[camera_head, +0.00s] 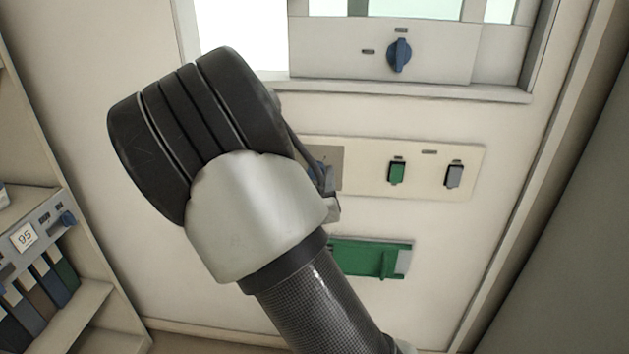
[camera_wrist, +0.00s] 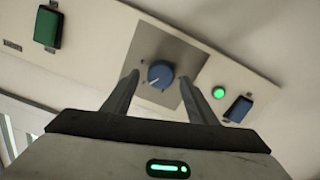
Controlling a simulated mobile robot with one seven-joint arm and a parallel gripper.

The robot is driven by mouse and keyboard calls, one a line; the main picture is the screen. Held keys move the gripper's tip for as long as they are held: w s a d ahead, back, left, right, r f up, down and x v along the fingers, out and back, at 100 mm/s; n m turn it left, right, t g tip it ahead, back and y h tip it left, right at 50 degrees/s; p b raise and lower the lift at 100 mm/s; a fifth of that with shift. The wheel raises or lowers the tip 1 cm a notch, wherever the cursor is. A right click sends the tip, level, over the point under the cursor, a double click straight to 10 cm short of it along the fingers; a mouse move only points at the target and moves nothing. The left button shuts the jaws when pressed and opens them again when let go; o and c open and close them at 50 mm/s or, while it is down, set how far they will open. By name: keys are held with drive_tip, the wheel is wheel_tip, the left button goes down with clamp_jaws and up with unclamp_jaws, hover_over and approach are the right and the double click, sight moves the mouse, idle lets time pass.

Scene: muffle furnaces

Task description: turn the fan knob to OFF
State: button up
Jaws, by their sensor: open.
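A round blue knob (camera_wrist: 160,74) with a white mark on its face sits on a grey square plate (camera_wrist: 168,48) in the wrist view. My gripper (camera_wrist: 159,79) is open, with one finger on each side of the knob in the picture. I cannot tell whether either finger touches it. In the head view my arm hides most of this knob and the gripper; part of the grey plate (camera_head: 333,152) shows beside the arm. Another blue knob (camera_head: 399,55) is on the upper panel. No label is readable enough to tell which knob is the fan knob.
The cream panel (camera_head: 430,188) also carries a green switch (camera_head: 397,172) and a grey-blue switch (camera_head: 454,175). A lit green lamp (camera_wrist: 218,92) and a blue switch (camera_wrist: 238,108) lie close to the right finger. A green holder (camera_head: 365,258) is below. Shelves (camera_head: 95,298) stand left.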

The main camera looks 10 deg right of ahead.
drive_tip(key=shift+w+d, duration=0.2)
drive_tip(key=shift+w, duration=0.3)
drive_tip(key=c, duration=1.1)
